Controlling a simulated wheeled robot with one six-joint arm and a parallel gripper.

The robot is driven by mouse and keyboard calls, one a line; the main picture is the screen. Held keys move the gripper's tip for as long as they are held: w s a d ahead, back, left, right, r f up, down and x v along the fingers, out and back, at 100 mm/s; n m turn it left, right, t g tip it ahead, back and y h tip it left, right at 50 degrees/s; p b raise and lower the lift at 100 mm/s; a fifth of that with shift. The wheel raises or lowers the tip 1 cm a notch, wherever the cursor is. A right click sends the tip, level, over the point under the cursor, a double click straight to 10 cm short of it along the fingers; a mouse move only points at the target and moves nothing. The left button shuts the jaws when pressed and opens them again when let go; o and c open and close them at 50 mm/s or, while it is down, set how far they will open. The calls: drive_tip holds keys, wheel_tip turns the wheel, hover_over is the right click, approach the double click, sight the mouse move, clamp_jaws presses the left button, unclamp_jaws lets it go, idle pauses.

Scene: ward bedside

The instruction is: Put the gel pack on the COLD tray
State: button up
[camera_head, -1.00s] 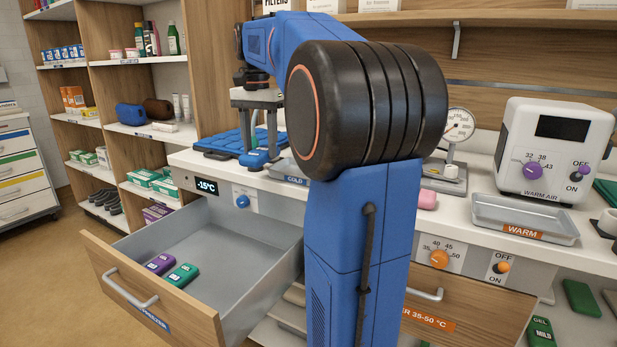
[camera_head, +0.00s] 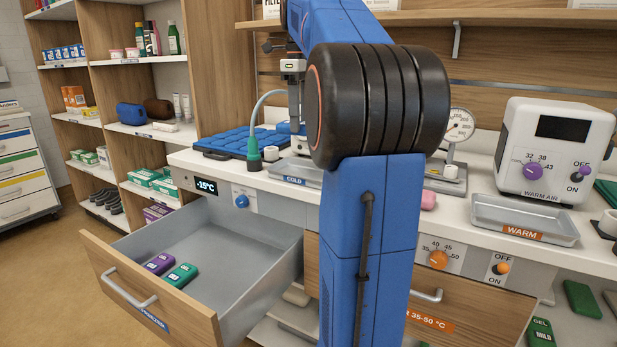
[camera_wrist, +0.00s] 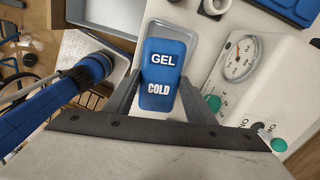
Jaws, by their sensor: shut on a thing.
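The gel pack (camera_wrist: 163,75) is blue, marked GEL COLD, and sits between the two fingers of my gripper (camera_wrist: 161,98) in the wrist view. My gripper is shut on it. In the head view, my gripper (camera_head: 295,122) is above the back of the counter, partly hidden by my own arm. The COLD tray (camera_head: 296,181) is a shallow grey metal tray with a blue label at the counter's front edge. My arm hides its right part. The pack appears above the counter, apart from the tray in the head view.
The freezer drawer (camera_head: 212,322) stands open with a purple pack (camera_head: 159,263) and a green pack (camera_head: 181,275) inside. A blue padded mat (camera_head: 232,143), a green-tipped hose (camera_head: 253,148), a dial gauge (camera_head: 459,126) and the WARM tray (camera_head: 524,233) are on the counter.

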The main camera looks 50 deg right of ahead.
drive_tip(key=shift+s+d+r+m, duration=0.3)
drive_tip(key=shift+d+m, duration=0.05)
drive_tip(key=shift+m, duration=0.35)
drive_tip(key=shift+f, duration=0.1)
drive_tip(key=shift+d+f, duration=0.1)
drive_tip(key=shift+f, duration=4.75)
drive_tip(key=shift+f, duration=0.65)
drive_tip(key=o, duration=1.2)
drive_tip(key=shift+r, duration=0.15)
wheel_tip(320, 180, up, 13)
